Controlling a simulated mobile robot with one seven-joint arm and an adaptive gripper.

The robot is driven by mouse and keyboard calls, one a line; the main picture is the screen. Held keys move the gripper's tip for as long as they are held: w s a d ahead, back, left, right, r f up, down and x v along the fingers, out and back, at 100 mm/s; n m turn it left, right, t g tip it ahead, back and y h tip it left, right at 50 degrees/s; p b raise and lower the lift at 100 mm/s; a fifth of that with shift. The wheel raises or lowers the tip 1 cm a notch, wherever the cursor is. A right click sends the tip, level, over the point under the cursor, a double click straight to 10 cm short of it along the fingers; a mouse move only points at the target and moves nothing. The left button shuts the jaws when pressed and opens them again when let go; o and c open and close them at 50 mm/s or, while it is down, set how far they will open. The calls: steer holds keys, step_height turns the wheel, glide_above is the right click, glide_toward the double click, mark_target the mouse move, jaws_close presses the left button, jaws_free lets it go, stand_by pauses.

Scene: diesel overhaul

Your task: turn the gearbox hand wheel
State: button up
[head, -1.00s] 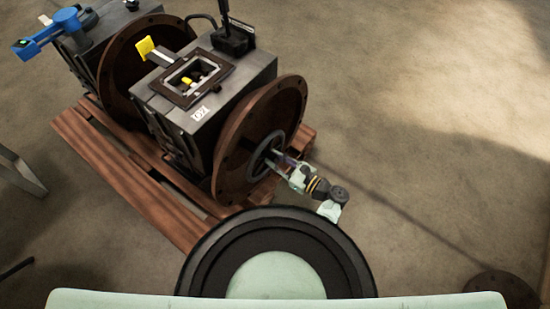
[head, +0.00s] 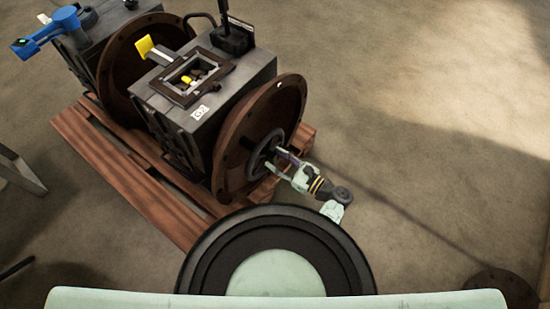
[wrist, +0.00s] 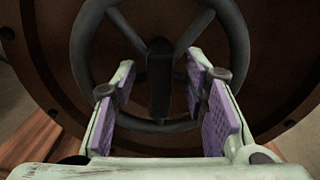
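The hand wheel (head: 263,152) is a dark ring with spokes on the round brown end flange of the near gearbox (head: 205,95). In the wrist view the hand wheel (wrist: 236,45) fills the upper middle, with its hub and a vertical dark bar at the centre. My gripper (head: 279,160) is in front of the wheel in the head view. In the wrist view my gripper (wrist: 162,82) is open, with one purple-padded finger on each side of the central bar. The fingertips overlap the lower part of the wheel; I cannot tell if they touch it.
The gearbox has a framed opening (head: 169,91) on top with a yellow piece inside, a yellow tab (head: 145,46) and a black lever (head: 224,20). It stands on a brown wooden pallet (head: 185,222). A second unit with a blue part (head: 66,20) stands behind.

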steer(key=v, duration=1)
steer(key=shift+s+d, duration=0.2)
steer(key=shift+d, duration=0.1)
